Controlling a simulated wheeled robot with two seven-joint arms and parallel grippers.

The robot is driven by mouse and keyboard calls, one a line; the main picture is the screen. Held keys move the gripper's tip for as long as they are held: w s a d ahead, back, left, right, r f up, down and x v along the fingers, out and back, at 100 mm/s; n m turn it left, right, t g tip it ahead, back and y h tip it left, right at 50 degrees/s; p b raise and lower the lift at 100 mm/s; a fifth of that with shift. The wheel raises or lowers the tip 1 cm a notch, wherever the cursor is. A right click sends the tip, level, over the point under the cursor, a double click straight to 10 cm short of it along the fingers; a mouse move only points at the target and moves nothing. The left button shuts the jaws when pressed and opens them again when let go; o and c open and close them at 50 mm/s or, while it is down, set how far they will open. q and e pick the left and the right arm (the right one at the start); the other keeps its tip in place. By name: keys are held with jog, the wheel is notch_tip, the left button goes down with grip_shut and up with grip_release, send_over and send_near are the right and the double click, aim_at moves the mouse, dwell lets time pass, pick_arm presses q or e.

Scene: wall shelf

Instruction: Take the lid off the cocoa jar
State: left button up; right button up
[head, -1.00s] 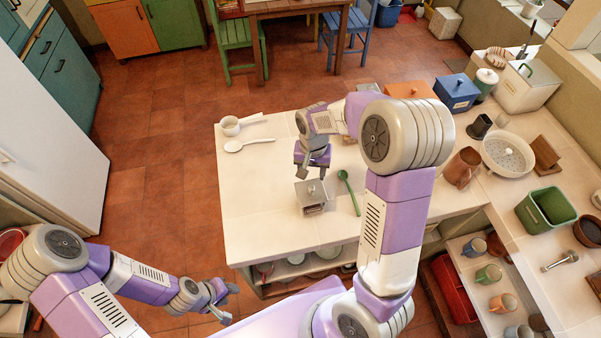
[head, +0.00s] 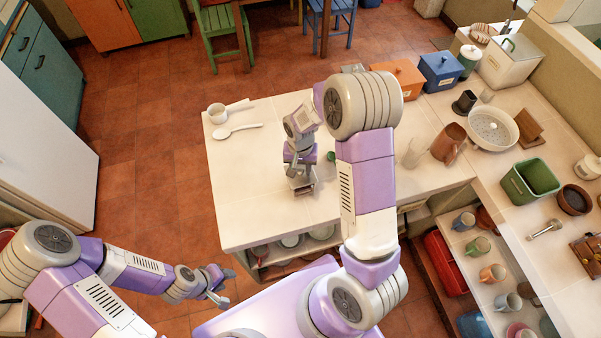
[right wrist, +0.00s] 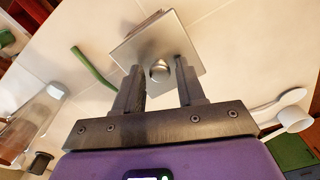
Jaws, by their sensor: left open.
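The cocoa jar (head: 304,190), a small square jar, stands upright on the pale counter, mostly hidden under my right gripper in the head view. Its square silver lid (right wrist: 185,38) with a round knob (right wrist: 159,71) shows in the right wrist view. The lid sits on the jar. My right gripper (head: 299,172) is directly above the jar, pointing down. In the right wrist view its fingers (right wrist: 159,80) are apart, one on each side of the knob, with visible gaps. My left gripper (head: 221,288) is open and empty, away from the counter over the floor.
A green spoon (right wrist: 92,67) lies close to the jar. A white cup (head: 217,113) and a white spoon (head: 236,131) lie at the counter's left. A clear glass (head: 413,153) and a brown jug (head: 449,143) stand to the right. The front left counter is free.

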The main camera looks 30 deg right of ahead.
grip_shut()
